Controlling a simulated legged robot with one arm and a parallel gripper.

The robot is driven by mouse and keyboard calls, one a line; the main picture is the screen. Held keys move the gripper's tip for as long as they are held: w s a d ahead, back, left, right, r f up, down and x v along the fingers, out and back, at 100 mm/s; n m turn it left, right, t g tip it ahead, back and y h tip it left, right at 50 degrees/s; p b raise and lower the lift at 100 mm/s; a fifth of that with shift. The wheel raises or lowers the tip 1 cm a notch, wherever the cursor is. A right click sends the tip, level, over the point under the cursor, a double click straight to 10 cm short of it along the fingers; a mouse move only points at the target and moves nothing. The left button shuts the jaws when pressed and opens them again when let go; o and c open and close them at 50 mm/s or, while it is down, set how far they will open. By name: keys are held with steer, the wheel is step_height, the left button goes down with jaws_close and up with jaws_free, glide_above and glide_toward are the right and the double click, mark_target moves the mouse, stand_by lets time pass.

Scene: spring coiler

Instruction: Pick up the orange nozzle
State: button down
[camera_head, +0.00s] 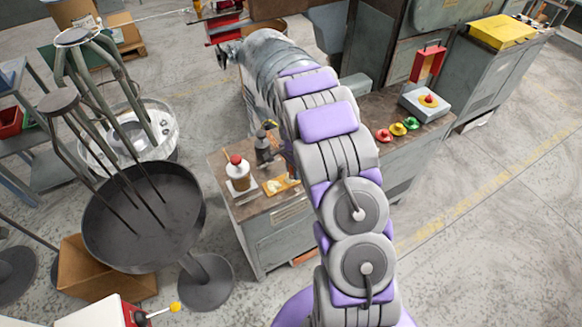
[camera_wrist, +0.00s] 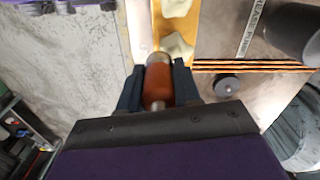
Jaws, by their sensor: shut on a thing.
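The orange nozzle (camera_wrist: 158,82), a rust-orange cylinder with a metallic near end, sits between the two dark fingers of my gripper (camera_wrist: 158,73) in the wrist view. The fingers are shut on it from both sides. Its far end points toward a yellow-orange board with pale lumps (camera_wrist: 176,22); I cannot tell whether the nozzle touches the surface beneath. In the head view my arm covers much of the bench, and I cannot make out the nozzle or my gripper there.
The workbench (camera_head: 268,226) holds a red-capped white bottle (camera_head: 238,174), a dark grey bottle (camera_head: 263,148) and several coloured buttons (camera_head: 398,128). A control box (camera_head: 428,102) stands at its right end. A large dark bowl (camera_head: 140,245) stands left. Floor at right is clear.

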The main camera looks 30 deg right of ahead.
steer(key=s+r+p, duration=0.1)
steer(key=s+p, duration=0.1)
steer(key=s, duration=1.2)
steer(key=r, duration=0.1)
steer(key=r+p, duration=0.1)
steer(key=r, duration=0.1)
steer(key=r+p, duration=0.1)
steer(key=r, duration=0.1)
steer(key=shift+d+r, duration=0.15)
steer(key=shift+d, duration=0.1)
